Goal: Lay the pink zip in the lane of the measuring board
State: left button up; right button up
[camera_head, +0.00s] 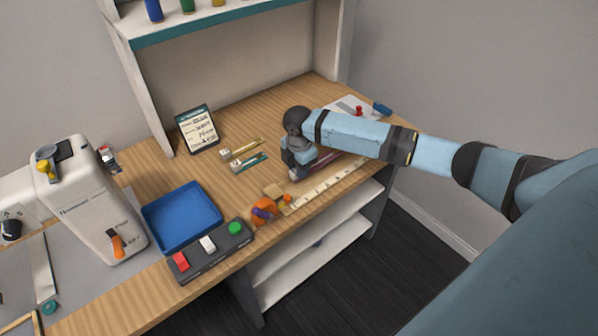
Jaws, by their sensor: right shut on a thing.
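The measuring board (342,184) is a long pale strip with ruler marks along the front edge of the table. A dark pink strip, the pink zip (325,164), shows just behind the ruler marks, partly hidden under my right forearm. My right gripper (294,177) points down at the left end of the strip and is shut on it. The fingertips are small here, and I cannot tell whether the zip touches the board or lies fully in its lane. My left gripper is not in view.
An orange pincushion (262,210) sits by the board's left end. A blue tray (181,217), a button box (212,250) and a sewing machine (90,205) stand to the left. A white sheet (346,108) is at the back right.

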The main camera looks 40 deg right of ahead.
jog(key=shift+f, duration=0.95)
jog(key=o, duration=0.9)
jog(key=shift+f, duration=0.1)
notch_tip(320, 180, up, 12)
jog(key=shift+f+p, duration=0.25)
jog(key=shift+p, duration=0.25)
jog(key=shift+r, duration=0.45)
